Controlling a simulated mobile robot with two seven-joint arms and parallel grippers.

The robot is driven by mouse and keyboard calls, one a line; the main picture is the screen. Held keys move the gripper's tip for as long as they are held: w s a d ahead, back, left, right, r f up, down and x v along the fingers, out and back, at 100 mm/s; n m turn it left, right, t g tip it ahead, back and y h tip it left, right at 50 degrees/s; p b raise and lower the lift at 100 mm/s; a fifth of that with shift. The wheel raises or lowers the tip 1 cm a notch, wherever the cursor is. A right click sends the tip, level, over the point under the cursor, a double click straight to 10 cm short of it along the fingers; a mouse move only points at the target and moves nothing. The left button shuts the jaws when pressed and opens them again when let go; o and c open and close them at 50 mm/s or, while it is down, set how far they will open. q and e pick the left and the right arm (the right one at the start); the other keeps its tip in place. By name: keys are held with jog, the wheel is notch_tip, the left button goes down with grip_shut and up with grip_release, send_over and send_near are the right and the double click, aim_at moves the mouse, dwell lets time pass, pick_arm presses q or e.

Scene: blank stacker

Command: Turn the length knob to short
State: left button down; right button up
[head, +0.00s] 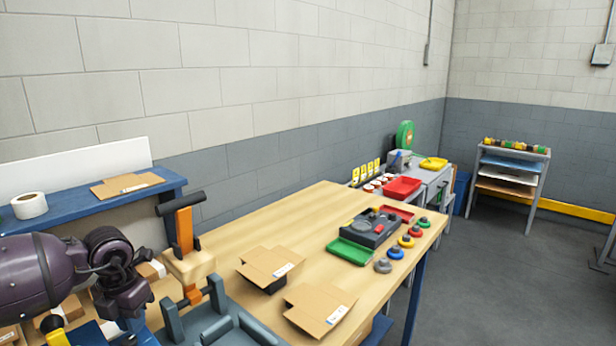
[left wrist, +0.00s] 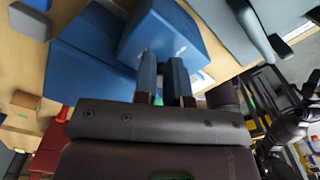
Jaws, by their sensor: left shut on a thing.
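My left gripper (head: 122,316) is low at the bottom left of the head view, over a blue machine (head: 88,334) that the arm partly hides. In the left wrist view my left gripper (left wrist: 164,72) has its two dark blue fingers against the face of the blue housing (left wrist: 160,30), with small pale marks beside the tips. The fingers are shut on a small part there, the length knob by its place. The knob itself is hidden between the fingers, so its setting cannot be read.
A wooden fixture with an orange post (head: 184,230) stands close right of the left gripper. Flat cardboard blanks (head: 270,264) lie on the wooden bench (head: 310,215). A black device (head: 372,228), trays and coloured knobs sit farther right. A tape roll (head: 30,205) is on the back-left shelf.

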pick_arm(q)
jog(key=shift+a+f+p, duration=0.15)
jog(key=shift+a+p, duration=0.2)
jog(key=shift+w+r+p, duration=0.15)
jog(key=shift+r+p, duration=0.5)
jog(key=shift+r, duration=0.7)
jog(key=shift+w+r+p, duration=0.1)
jog(key=shift+r+p, duration=0.5)
jog(key=shift+r, duration=0.7)
jog(key=shift+d, duration=0.1)
